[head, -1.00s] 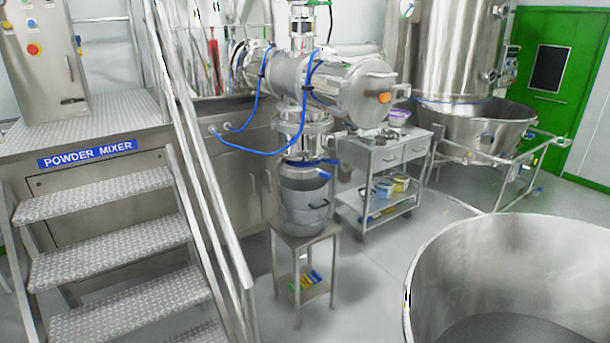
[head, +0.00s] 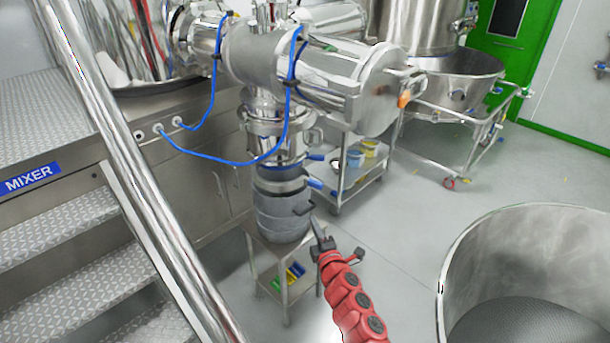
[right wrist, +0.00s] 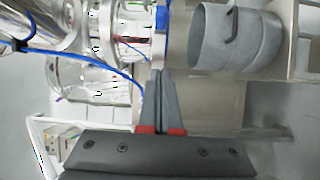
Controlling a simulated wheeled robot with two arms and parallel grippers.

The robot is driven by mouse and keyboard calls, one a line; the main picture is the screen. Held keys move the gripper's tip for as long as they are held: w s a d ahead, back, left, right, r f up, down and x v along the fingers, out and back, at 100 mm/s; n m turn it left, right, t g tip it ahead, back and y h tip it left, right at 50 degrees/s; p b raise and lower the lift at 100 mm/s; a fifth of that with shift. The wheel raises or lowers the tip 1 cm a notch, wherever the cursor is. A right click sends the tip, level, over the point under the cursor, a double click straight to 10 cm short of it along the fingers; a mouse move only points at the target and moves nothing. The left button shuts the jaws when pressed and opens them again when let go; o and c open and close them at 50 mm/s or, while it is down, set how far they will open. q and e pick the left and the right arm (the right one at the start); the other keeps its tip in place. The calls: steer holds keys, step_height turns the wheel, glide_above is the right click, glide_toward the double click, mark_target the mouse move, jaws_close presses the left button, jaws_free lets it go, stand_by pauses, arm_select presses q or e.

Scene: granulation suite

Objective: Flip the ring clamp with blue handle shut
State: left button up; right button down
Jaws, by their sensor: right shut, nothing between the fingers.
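The ring clamp (head: 285,167) sits round the neck between the steel mill outlet and the grey drum (head: 283,215). Two short blue handle pieces (head: 315,184) stick out to its right, one above the other; I cannot tell whether the clamp is open or shut. In the right wrist view a blue strip (right wrist: 161,17) shows just beyond my fingers. My right gripper (head: 316,222), on a red arm, is beside the drum, below and apart from the blue pieces in the head view. Its fingers (right wrist: 161,72) are together and empty. My left gripper is out of view.
The drum stands on a small steel stand (head: 287,262). A blue hose (head: 225,160) loops left of the outlet. A stair rail (head: 140,190) is at left, a large steel bowl (head: 475,240) at lower right. A trolley (head: 350,185) stands behind. Floor between is clear.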

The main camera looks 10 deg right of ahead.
glide_toward(311, 185)
steer(key=s+a, duration=0.2)
steer(key=a, duration=0.1)
steer(key=shift+h, duration=0.3)
steer(key=shift+w+d+r+b, duration=0.1)
steer(key=shift+w+d+b, duration=0.4)
steer(key=shift+w, duration=0.8)
steer(key=shift+w+d+b, duration=0.25)
steer(key=shift+w+b, duration=0.5)
steer(key=shift+w, duration=0.55)
steer(key=shift+w+d+r+b, duration=0.1)
steer(key=shift+w+d+b, duration=0.4)
steer(key=shift+w, duration=0.85)
steer(key=shift+a, duration=0.1)
steer(key=shift+w+f, duration=0.1)
steer(key=shift+f, duration=0.05)
